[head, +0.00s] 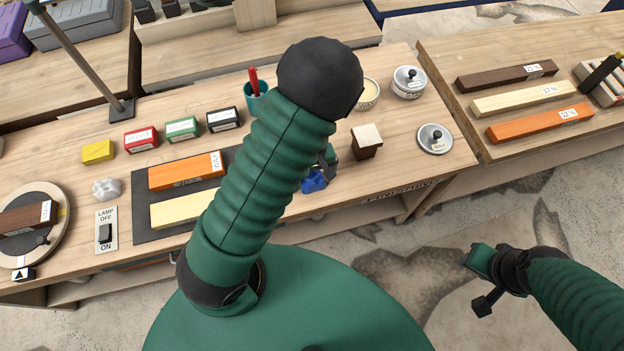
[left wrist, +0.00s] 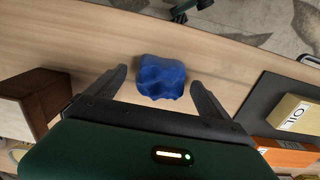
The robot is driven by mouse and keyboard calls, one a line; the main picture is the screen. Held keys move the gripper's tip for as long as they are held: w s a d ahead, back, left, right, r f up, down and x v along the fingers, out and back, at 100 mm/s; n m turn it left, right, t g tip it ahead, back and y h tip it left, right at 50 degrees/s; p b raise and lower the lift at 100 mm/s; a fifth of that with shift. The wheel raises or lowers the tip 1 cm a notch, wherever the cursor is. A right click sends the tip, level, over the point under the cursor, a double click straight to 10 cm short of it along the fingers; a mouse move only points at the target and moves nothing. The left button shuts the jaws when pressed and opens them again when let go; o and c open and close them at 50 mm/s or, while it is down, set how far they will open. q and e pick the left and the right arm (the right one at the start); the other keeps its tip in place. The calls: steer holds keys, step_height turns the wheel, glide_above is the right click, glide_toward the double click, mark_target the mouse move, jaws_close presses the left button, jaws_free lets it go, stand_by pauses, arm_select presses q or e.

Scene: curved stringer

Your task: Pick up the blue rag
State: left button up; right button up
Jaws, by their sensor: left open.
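The blue rag (head: 314,181) lies crumpled on the wooden bench near its front edge, partly hidden by my left arm in the head view. In the left wrist view the rag (left wrist: 162,77) sits between the two dark fingertips of my left gripper (left wrist: 158,76). That gripper is open, with a visible gap on each side of the rag. In the head view it is mostly hidden behind my forearm. My right gripper (head: 487,280) is off to the right, over the floor and away from the bench; its jaws are not clear.
A brown block with a pale top (head: 366,141) stands right of the rag. A dark mat (head: 143,218) with orange (head: 187,171) and cream (head: 182,209) bars lies to the left. A teal cup (head: 256,98) and tins stand behind. The bench's front edge is close.

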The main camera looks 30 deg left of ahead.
arm_select(q)
steer(key=shift+w+d, duration=0.1)
steer(key=shift+c, duration=0.9)
steer(key=shift+r, duration=0.1)
steer(key=c, duration=0.5)
steer(key=shift+a, duration=0.2)
steer(key=c, duration=0.5)
steer(key=shift+d, duration=0.1)
steer(key=shift+c, duration=1.2)
steer(key=shift+r, duration=0.1)
